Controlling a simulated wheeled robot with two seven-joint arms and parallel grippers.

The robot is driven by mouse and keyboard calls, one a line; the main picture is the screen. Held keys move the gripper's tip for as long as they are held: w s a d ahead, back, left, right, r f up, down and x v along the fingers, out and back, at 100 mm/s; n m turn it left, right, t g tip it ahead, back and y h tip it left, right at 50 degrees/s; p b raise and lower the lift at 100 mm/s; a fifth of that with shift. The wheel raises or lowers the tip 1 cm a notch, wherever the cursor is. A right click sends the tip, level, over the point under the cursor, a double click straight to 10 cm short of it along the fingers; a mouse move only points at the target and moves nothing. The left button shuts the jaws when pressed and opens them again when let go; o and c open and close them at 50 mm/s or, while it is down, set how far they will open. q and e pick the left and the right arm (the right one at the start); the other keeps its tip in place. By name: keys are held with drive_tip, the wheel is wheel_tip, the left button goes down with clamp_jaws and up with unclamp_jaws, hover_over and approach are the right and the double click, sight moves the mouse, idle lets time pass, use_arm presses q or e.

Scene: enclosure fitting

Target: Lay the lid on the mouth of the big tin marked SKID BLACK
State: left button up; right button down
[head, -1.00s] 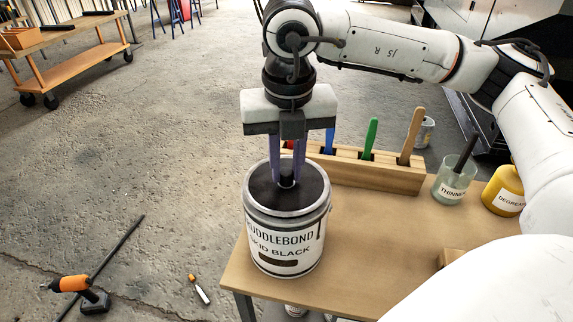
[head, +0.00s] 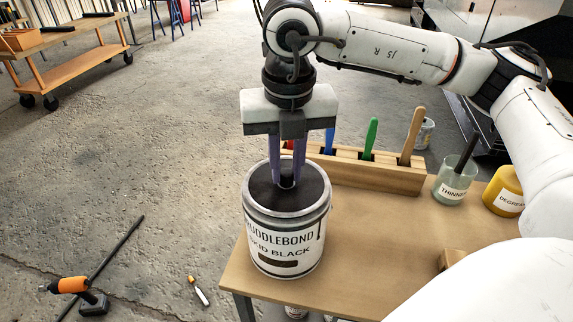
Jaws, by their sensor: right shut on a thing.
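The big tin (head: 285,245) marked SKID BLACK stands upright at the near left corner of the bench. A dark round lid (head: 262,193) lies at its mouth, inside the pale metal rim; whether it is fully seated I cannot tell. My right gripper (head: 287,182) points straight down over the middle of the tin. Its purple fingers are shut on a small knob at the lid's centre, which the fingertips partly hide. My left gripper is not in view.
Behind the tin, a wooden rack (head: 373,171) holds several coloured-handled tools. A thinner jar (head: 452,188) and a yellow degreaser bottle (head: 505,192) stand at the right. A wooden block (head: 452,259) lies nearer. The bench top (head: 375,225) between is clear.

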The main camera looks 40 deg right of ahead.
drive_tip(key=shift+f+b, duration=0.15)
drive_tip(key=shift+b, duration=0.15)
idle(0.5)
drive_tip(key=c, duration=1.5)
unclamp_jaws()
drive_tip(key=shift+o, duration=0.3)
drive_tip(key=o, duration=0.4)
drive_tip(key=shift+r+p, duration=2.6)
drive_tip(key=shift+r, duration=1.5)
drive_tip(key=shift+f, duration=0.1)
